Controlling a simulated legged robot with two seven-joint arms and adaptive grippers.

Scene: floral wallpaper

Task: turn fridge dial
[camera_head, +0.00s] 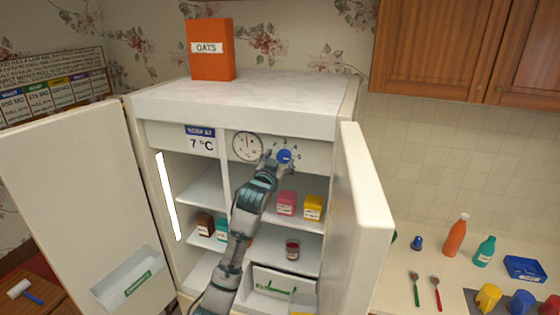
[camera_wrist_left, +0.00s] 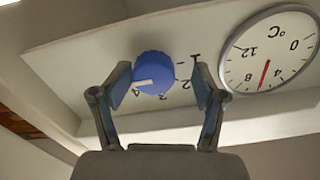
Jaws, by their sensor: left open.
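The fridge dial is a round blue knob (camera_head: 285,156) on the upper inner panel of the open fridge, with numbers around it. In the left wrist view, upside down, the dial (camera_wrist_left: 153,70) has a white pointer mark near the 4. My left gripper (camera_head: 278,159) is open in front of the dial. In the wrist view its fingers (camera_wrist_left: 162,84) stand either side of the dial; I cannot tell whether they touch it. A round thermometer (camera_head: 247,146) is beside the dial; its red needle (camera_wrist_left: 264,75) lies between 4 and 8. My right gripper is not in view.
A sign (camera_head: 201,140) reads "KEEP AT 7 °C". Open fridge doors stand at left (camera_head: 85,205) and right (camera_head: 362,215). Boxes (camera_head: 286,203) and a jar (camera_head: 292,249) sit on shelves below. An oats box (camera_head: 210,50) stands on top. The right counter (camera_head: 395,285) holds bottles and spoons.

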